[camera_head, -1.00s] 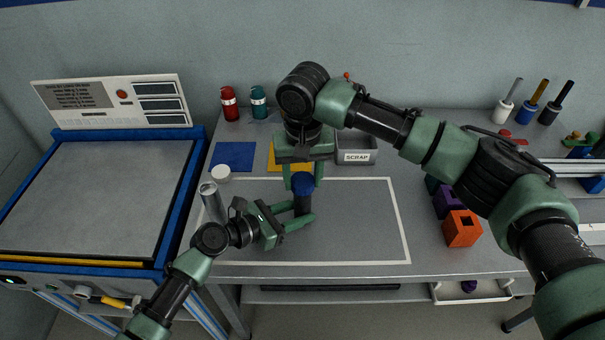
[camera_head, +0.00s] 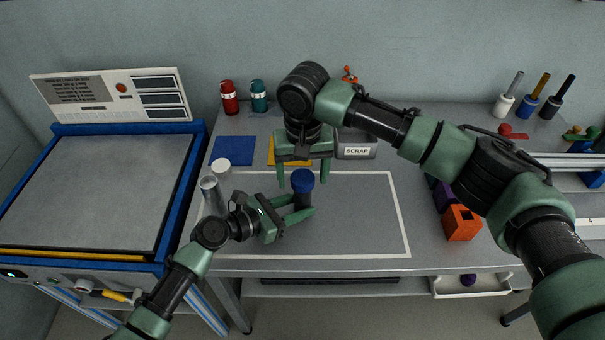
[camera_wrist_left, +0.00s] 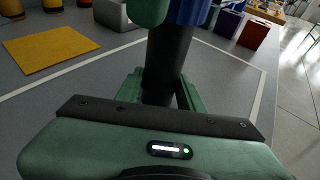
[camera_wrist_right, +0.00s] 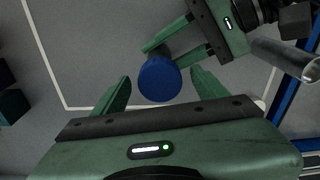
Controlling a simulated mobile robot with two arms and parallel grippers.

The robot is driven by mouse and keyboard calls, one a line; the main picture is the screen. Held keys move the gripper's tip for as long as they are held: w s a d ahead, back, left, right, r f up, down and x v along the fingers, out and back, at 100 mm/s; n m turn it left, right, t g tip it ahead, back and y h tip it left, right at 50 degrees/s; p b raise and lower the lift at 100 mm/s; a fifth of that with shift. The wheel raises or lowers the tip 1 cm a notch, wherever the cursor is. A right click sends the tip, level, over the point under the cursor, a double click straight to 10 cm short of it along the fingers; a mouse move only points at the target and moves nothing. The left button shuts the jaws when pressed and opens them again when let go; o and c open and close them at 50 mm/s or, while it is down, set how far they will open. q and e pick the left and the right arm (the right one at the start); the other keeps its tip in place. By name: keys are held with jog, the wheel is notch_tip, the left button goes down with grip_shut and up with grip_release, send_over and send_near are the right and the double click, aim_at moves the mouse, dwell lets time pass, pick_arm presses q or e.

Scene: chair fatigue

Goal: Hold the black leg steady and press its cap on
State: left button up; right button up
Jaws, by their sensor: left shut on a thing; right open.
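The black leg (camera_head: 304,202) stands upright inside the white outline on the table. My left gripper (camera_head: 298,207) is shut on it from the left, fingers on either side. In the left wrist view the leg (camera_wrist_left: 168,62) rises between the fingers. The blue cap (camera_head: 302,180) sits at the leg's top; I cannot tell how fully it is seated. My right gripper (camera_head: 303,172) is open above and behind the cap. In the right wrist view the cap (camera_wrist_right: 160,79) lies between the spread fingers with gaps at both sides.
A metal cylinder (camera_head: 211,195) and a white one (camera_head: 222,168) stand left of my left gripper. An orange block (camera_head: 461,224) is at right. The outlined area's right half is clear.

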notch_tip(320, 180, up, 12)
jog(key=shift+s, duration=0.4)
pick_arm(q)
jog(key=o, duration=1.1)
jog(key=shift+c, duration=0.2)
